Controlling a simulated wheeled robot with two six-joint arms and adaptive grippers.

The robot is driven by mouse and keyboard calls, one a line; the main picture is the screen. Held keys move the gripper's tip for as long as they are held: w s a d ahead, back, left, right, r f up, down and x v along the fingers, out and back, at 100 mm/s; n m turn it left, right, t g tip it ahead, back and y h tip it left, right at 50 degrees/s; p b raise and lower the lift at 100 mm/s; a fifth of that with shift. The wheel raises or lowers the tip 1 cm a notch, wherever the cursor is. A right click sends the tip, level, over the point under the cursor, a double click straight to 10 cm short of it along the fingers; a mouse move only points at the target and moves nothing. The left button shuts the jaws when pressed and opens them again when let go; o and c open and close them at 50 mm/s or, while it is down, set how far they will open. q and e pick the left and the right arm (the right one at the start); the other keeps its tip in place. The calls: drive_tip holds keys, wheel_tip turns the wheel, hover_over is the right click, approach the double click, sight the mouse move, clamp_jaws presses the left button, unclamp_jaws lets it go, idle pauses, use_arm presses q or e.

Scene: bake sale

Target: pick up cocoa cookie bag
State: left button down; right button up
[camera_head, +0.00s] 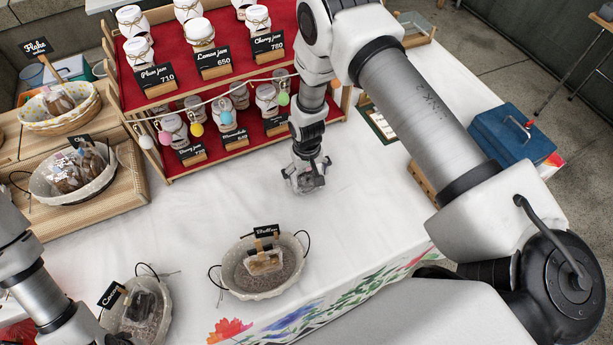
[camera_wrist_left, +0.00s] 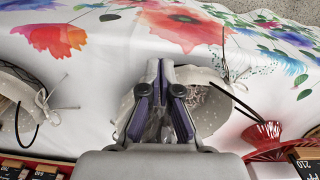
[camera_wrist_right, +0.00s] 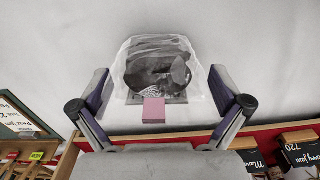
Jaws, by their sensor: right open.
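A clear bag of dark cookies (camera_wrist_right: 160,72) with a pink tag lies on the white cloth in the right wrist view, between the spread fingers of my right gripper (camera_wrist_right: 158,84). In the head view my right gripper (camera_head: 306,180) points down over the cloth in front of the jam shelf and mostly hides this bag. Another dark bag (camera_head: 143,304) sits in the basket with the "Cocoa" sign (camera_head: 112,294). My left gripper (camera_wrist_left: 160,75) looks shut, its tips close together above a pale basket; I see nothing clearly held in it.
A basket (camera_head: 240,283) with a lighter bag stands at the front middle. The jam shelf (camera_head: 165,88) stands behind my right gripper. Two more baskets are at the left, and a blue toolbox (camera_head: 510,135) is at the right. The cloth between shelf and front baskets is clear.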

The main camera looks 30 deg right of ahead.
drive_tip(key=shift+s+d+f, duration=0.1)
drive_tip(key=shift+d+f, duration=0.1)
drive_tip(key=shift+f, duration=0.05)
drive_tip(key=shift+s, duration=0.1)
drive_tip(key=shift+s+r, duration=0.1)
drive_tip(key=shift+r, duration=0.05)
drive_tip(key=shift+c, duration=0.4)
drive_tip(key=c, duration=0.6)
drive_tip(key=shift+c, duration=0.2)
